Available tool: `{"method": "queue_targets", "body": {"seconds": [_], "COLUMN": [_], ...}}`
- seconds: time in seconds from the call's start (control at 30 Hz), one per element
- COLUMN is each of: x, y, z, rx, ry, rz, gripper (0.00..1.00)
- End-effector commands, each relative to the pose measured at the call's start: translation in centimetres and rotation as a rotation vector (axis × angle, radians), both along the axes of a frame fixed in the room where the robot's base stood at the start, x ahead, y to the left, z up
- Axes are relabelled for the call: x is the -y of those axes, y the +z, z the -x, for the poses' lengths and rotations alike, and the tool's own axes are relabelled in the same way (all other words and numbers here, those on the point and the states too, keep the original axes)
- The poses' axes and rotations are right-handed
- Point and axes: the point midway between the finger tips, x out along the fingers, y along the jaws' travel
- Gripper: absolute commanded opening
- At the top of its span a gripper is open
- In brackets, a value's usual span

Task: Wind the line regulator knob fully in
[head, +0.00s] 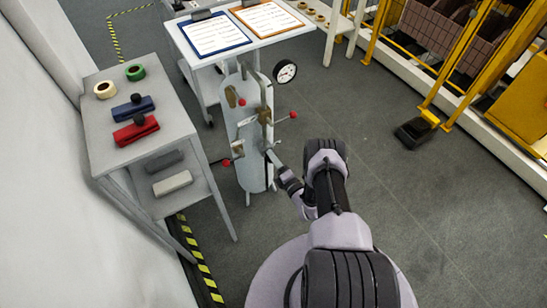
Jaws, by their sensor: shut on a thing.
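A grey upright panel (256,178) with rounded ends stands on the floor left of the middle in the head view. It carries brass fittings, several levers with red ball ends, and a round white-faced gauge (285,71) at its upper right. My arm reaches from the bottom middle to the panel's right side. My gripper (274,158) is at the panel's right edge, small in the picture, and is shut on what appears to be the line regulator knob. The knob itself is hidden by the gripper, so how far in it sits cannot be seen.
A grey side table (175,124) with tape rolls and red and blue tools stands close left of the panel. A white table (255,40) with two clipboards is behind it. Yellow racking (448,95) stands at the right. The floor right of my arm is clear.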

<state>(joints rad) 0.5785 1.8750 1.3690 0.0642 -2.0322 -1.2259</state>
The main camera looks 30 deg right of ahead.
Motion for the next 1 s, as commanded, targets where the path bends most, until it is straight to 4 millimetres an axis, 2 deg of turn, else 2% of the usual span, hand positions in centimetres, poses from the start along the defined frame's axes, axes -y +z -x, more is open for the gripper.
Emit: {"method": "queue_targets", "body": {"seconds": [1.0], "x": [-0.17], "y": [-0.26], "z": [0.13], "rx": [-0.036], "ry": [0.000], "rz": [-0.963], "gripper": [0.00]}}
